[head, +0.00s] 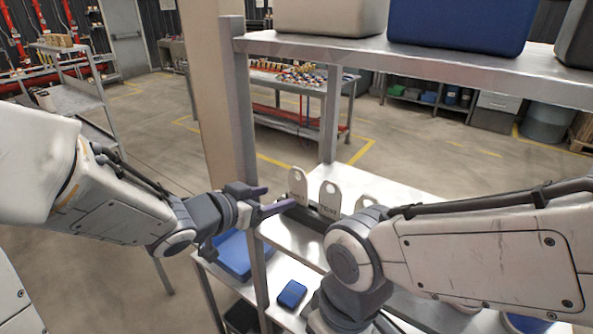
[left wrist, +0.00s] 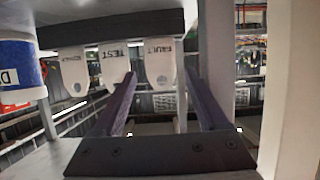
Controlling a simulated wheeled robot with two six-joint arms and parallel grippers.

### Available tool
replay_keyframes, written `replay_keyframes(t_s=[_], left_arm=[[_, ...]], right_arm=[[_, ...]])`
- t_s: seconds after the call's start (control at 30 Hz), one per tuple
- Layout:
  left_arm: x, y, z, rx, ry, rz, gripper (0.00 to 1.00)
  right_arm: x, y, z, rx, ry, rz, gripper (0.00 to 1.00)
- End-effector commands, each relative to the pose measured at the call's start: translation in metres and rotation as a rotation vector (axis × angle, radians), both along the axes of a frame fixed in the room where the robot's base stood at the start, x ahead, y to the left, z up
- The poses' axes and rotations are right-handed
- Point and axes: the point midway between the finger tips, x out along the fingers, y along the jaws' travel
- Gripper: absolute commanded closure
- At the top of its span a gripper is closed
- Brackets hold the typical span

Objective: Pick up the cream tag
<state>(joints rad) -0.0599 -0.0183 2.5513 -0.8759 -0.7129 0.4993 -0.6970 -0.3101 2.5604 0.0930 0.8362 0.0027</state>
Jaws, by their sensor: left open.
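Several pale tags with holes stand in a row in a dark holder (head: 309,217) on the shelf. The leftmost tag (head: 298,181) looks slightly creamier than the middle tag (head: 329,196); a third tag (head: 365,202) is partly hidden by my right arm. My left gripper (head: 279,198) is open beside the leftmost tag. In the left wrist view, which appears upside down, the tag marked FAULT (left wrist: 160,66) shows between the purple fingers, with the tag marked TEST (left wrist: 114,64) beside it. I cannot tell whether the fingers touch it. My right gripper is out of view.
A shelf post (head: 238,120) stands close behind my left gripper. An upper shelf (head: 420,66) carries a blue bin (head: 460,25) and a beige bin (head: 330,15). A blue box (head: 292,294) lies below. My right arm crosses the shelf front.

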Motion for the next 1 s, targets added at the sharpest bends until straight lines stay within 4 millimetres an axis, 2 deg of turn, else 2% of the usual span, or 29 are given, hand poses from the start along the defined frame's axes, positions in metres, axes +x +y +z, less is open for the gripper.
replay_keyframes(t_s=[0.03,0.2,0.47,0.8,1.0], left_arm=[[0.003,-0.004,0.002,0.003,0.008,-0.001,0.24],[0.021,-0.016,-0.010,0.004,0.003,0.000,0.24],[0.037,-0.026,-0.020,0.005,-0.001,0.003,0.24],[0.063,-0.045,-0.034,0.004,0.002,0.002,0.24],[0.074,-0.052,-0.041,0.004,0.001,0.005,0.24]], right_arm=[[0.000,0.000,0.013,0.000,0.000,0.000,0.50],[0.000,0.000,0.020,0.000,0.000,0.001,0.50],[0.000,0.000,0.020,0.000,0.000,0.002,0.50],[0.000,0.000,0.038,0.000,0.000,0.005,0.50],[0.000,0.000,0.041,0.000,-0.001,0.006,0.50]])
